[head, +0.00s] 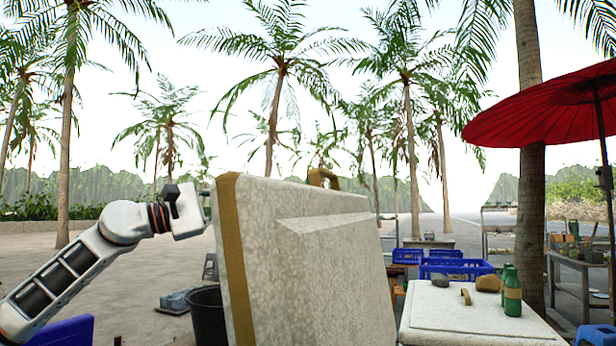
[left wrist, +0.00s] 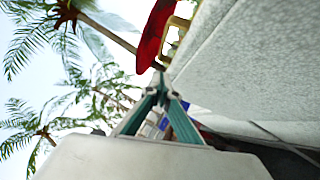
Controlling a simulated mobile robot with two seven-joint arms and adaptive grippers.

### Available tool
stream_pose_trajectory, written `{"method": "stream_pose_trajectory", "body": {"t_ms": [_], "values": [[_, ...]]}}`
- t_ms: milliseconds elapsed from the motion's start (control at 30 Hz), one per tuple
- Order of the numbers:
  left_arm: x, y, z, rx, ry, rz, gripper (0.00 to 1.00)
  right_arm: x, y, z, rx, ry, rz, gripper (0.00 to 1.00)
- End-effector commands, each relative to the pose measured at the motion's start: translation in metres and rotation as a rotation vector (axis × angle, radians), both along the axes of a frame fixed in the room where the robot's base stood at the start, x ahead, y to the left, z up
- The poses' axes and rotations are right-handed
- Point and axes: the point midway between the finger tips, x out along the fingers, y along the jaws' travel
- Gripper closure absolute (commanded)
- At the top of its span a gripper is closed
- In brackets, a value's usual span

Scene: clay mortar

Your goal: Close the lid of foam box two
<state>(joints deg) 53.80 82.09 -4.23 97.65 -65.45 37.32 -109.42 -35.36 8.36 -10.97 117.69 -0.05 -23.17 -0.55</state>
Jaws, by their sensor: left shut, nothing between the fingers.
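A large speckled white foam lid (head: 305,265) with a tan edge strip stands raised and tilted in the middle of the head view. A tan handle (head: 322,177) shows over its top edge. The box under this lid is out of view. My left gripper (head: 207,193) is at the lid's upper left edge, its fingertips mostly hidden in the head view. In the left wrist view its teal fingers (left wrist: 160,82) are together and empty, close beside the lid (left wrist: 250,60). I cannot tell if they touch it. My right gripper is not in view.
A second foam box (head: 470,318) at the right has its lid down, with green bottles (head: 512,292) and stones (head: 488,284) on it. A dark bucket (head: 206,312) stands behind the raised lid. Blue crates (head: 455,268) and a red umbrella (head: 550,105) are farther back.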

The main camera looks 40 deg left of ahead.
Motion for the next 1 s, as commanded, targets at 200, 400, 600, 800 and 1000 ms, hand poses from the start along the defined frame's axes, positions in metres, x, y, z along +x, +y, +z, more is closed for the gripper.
{"method": "stream_pose_trajectory", "body": {"t_ms": [200, 400, 600, 800, 1000], "values": [[0.018, -0.015, 0.020, -0.002, -0.013, -0.006, 1.00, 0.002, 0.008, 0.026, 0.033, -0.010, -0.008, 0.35], [0.052, -0.034, 0.028, -0.001, -0.010, -0.006, 1.00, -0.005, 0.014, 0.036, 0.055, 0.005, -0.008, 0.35], [0.078, -0.055, 0.034, 0.004, -0.006, -0.005, 1.00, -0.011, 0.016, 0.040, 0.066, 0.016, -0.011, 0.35], [0.084, -0.076, 0.039, 0.004, -0.003, -0.003, 1.00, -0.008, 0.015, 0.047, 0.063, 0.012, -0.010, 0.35], [0.086, -0.081, 0.039, 0.002, 0.000, -0.002, 1.00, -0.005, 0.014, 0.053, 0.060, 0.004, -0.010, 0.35]]}}
